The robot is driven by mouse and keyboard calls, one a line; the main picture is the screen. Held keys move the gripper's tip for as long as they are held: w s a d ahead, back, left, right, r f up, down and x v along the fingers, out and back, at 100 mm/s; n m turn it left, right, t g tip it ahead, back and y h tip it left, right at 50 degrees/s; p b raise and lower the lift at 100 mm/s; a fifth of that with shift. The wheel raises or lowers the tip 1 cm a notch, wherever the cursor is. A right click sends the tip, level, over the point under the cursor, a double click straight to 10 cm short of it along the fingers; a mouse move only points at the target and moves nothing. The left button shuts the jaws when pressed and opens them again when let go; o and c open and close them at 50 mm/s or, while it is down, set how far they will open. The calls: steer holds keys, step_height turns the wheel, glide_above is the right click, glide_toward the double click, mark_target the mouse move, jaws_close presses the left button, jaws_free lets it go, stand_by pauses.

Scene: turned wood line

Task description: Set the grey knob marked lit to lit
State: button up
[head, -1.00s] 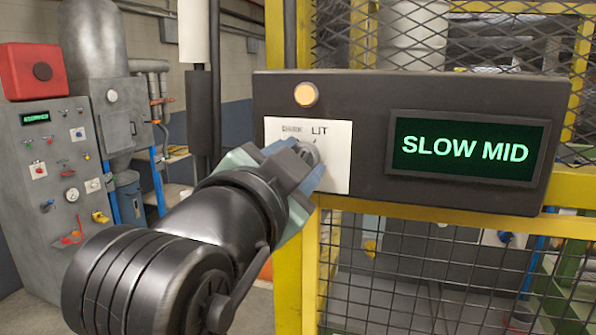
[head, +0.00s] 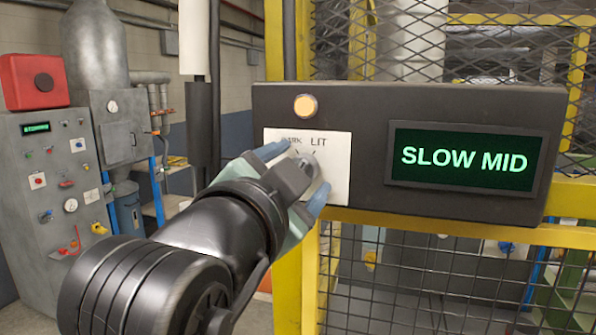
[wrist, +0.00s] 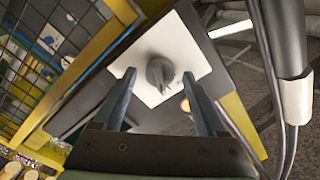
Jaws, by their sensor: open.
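The grey knob (head: 312,167) sits on a white plate (head: 337,180) on the left of a dark control box. The plate reads DARK at left and LIT at right, with a tick under LIT. My gripper (head: 294,177) is at the plate and hides much of the knob. In the wrist view the knob (wrist: 160,72) stands between my two open fingertips, with a gap visible on each side. I cannot tell which mark the knob points to.
A round lamp (head: 305,105) glows pale orange above the plate. A green display (head: 463,158) reads SLOW MID. The box is on a yellow frame (head: 290,275) with wire mesh. A grey machine (head: 55,190) with a red box on top stands at left.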

steer(key=b+v, duration=0.4)
steer(key=v, duration=0.9)
